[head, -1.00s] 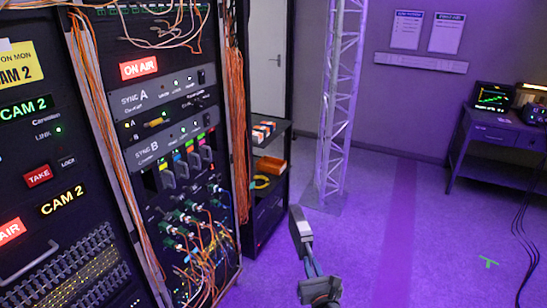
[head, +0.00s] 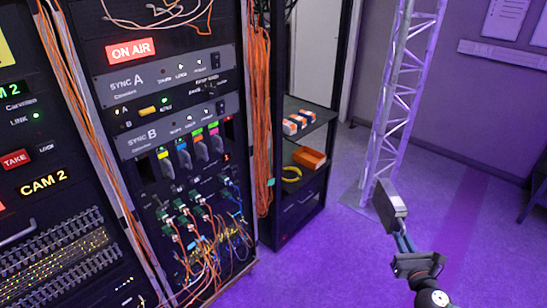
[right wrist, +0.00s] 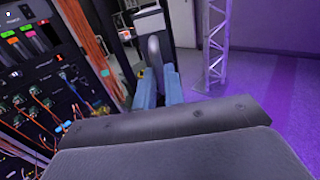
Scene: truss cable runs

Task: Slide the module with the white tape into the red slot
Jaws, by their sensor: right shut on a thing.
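My right gripper (head: 404,243) is shut on a flat grey module (head: 391,207) and holds it up in the open, right of the rack and in front of the truss. The red-marked slot (head: 229,131) is a dark opening at the right end of the SYNC B module row. The gripper is well apart from it. My left gripper is not in view.
Seated modules (head: 183,158) with coloured tapes stand left of the red slot. Loose cables (head: 205,240) hang below the row, and an orange bundle (head: 260,110) runs down the rack's right edge. A shelf cart (head: 305,165) and truss (head: 405,95) stand behind. Purple floor is clear.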

